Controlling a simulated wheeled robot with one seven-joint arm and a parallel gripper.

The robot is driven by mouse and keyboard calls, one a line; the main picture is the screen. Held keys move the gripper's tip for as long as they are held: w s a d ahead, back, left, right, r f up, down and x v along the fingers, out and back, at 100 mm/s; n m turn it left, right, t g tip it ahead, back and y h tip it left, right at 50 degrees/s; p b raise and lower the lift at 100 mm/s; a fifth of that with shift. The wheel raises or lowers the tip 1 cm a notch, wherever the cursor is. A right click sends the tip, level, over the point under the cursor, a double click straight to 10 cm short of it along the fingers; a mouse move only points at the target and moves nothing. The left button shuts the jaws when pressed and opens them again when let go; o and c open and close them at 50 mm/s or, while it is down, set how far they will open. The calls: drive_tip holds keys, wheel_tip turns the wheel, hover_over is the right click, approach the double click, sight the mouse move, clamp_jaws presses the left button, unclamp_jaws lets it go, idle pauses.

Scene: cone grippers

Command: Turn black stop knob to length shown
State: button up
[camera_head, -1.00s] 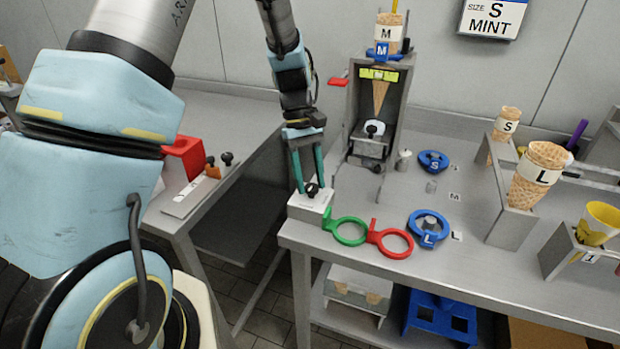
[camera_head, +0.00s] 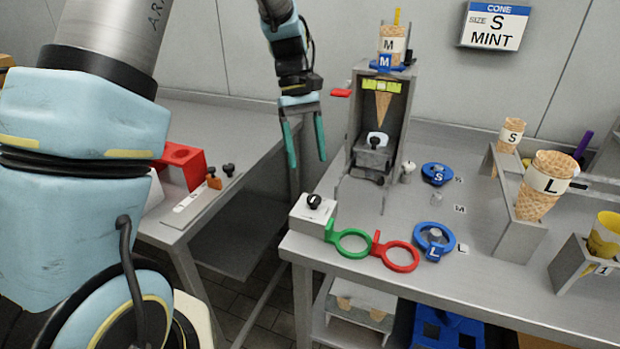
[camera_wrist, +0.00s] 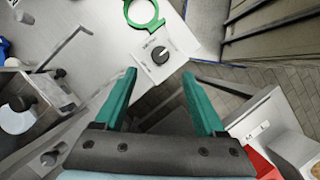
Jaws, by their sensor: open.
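My gripper (camera_head: 307,161) is open and empty, with its teal fingers pointing down. It hangs above and behind a white box (camera_head: 303,216) at the near left corner of the right table. A black knob (camera_head: 314,201) with a white mark sits on that box; it also shows in the wrist view (camera_wrist: 162,54), beyond my fingertips and apart from them. On the left table, a pale plate (camera_head: 190,208) carries an orange knob (camera_head: 213,181) and a black knob (camera_head: 229,170). I cannot tell which black knob is the stop. The wall sign (camera_head: 493,27) reads cone size S, mint.
A red block (camera_head: 182,163) stands behind the plate. A gap separates the tables. A green ring (camera_head: 350,243) and red ring (camera_head: 401,256) lie beside the white box. The grey cone stand (camera_head: 359,115) rises to the right of my gripper. A rack holds cones (camera_head: 547,190) further right.

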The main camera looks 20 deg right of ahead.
drive_tip(key=shift+v, duration=1.2)
drive_tip(key=s+a+f+m+t, duration=0.1)
drive_tip(key=s+a+t, duration=0.1)
drive_tip(key=a, duration=1.2)
drive_tip(key=s+a+f+t, duration=0.1)
drive_tip(key=a+t, duration=0.3)
drive_tip(key=a, duration=1)
drive_tip(key=shift+s+f+m, duration=0.35)
drive_tip(key=shift+s+m, duration=0.05)
drive_tip(key=shift+s, duration=0.5)
